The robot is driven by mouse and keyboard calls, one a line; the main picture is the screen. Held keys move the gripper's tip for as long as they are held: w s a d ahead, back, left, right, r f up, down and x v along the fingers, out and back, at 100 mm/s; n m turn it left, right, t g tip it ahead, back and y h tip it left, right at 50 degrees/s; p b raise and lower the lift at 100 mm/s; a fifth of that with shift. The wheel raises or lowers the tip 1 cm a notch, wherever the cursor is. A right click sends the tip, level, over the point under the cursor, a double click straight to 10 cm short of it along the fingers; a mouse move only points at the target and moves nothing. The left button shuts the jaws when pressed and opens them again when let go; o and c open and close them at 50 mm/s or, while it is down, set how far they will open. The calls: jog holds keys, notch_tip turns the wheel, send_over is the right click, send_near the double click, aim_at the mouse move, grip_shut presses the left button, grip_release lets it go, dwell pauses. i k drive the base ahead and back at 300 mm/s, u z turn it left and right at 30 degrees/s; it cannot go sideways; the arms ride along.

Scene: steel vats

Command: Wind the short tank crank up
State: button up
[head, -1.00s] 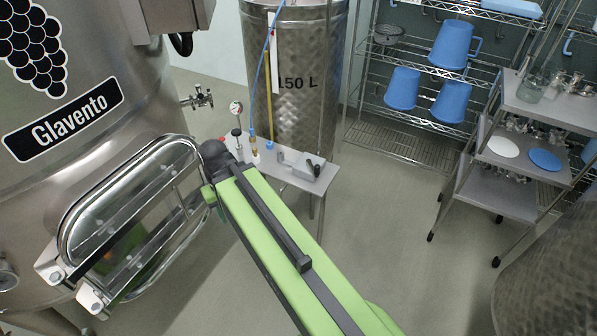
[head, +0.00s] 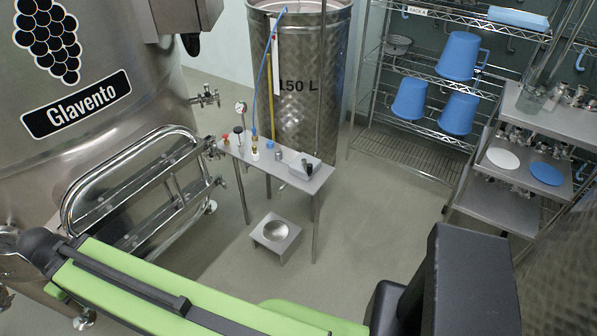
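A short steel tank marked "150 L" (head: 303,120) stands upright at the top centre of the head view, with its open rim at the picture's top. A thin upright post (head: 321,60) passes in front of it. I cannot make out a crank on the tank for certain. My gripper is out of view.
The small steel table (head: 275,167) holds valves and a gauge. A rack (head: 425,70) and trolley (head: 550,120) are right; open floor (head: 380,210) lies between.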

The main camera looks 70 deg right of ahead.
aim_at(308, 167)
jog(key=u, duration=0.1)
jog(key=k, duration=0.55)
jog(key=z, duration=1.3)
jog(key=i, duration=0.55)
jog(key=u, duration=0.25)
